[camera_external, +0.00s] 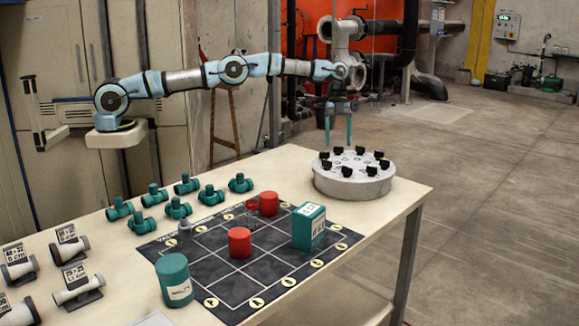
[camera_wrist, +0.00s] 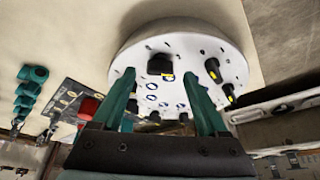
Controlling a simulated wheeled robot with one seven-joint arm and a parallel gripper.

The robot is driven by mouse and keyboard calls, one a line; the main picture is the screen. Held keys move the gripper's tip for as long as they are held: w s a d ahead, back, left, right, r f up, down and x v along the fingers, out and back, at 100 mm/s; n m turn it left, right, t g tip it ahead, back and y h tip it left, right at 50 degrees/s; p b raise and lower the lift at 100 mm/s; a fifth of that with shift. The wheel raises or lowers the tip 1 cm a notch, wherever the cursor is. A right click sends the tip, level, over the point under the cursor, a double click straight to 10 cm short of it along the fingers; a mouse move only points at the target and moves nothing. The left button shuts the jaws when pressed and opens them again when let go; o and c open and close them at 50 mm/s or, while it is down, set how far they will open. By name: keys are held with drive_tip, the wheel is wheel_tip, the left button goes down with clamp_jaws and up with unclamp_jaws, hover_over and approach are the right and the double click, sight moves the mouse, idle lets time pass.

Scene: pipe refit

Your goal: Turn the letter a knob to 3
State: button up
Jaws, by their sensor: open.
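A round grey-white drum (camera_external: 352,184) stands on the far right part of the table, with a ring of black knobs (camera_external: 325,155) on its top and small markings beside them. In the wrist view the drum's top (camera_wrist: 180,75) shows black knobs, one of them (camera_wrist: 160,65) above the space between my fingers. The letters and numbers are too small to read, so I cannot tell which knob is a. My gripper (camera_external: 338,130) points down above the back left part of the drum. In the wrist view its two teal fingers (camera_wrist: 160,98) are spread apart with nothing held between them.
A black gridded mat (camera_external: 215,268) lies on the table left of the drum. On it are red cylinders (camera_external: 239,243), a teal box (camera_external: 309,227) and a teal can (camera_external: 174,280). Teal pipe fittings (camera_external: 188,184) and labelled pipe pieces (camera_external: 77,284) stand further left.

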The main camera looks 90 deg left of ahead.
drive_tip(key=p+v, duration=0.2)
drive_tip(key=v, duration=0.2)
drive_tip(key=shift+d+r, duration=0.1)
drive_tip(key=p+v, duration=0.1)
drive_tip(key=p, duration=0.3)
drive_tip(key=shift+a+r, duration=0.2)
drive_tip(key=shift+r, duration=0.1)
drive_tip(key=shift+p, duration=0.3)
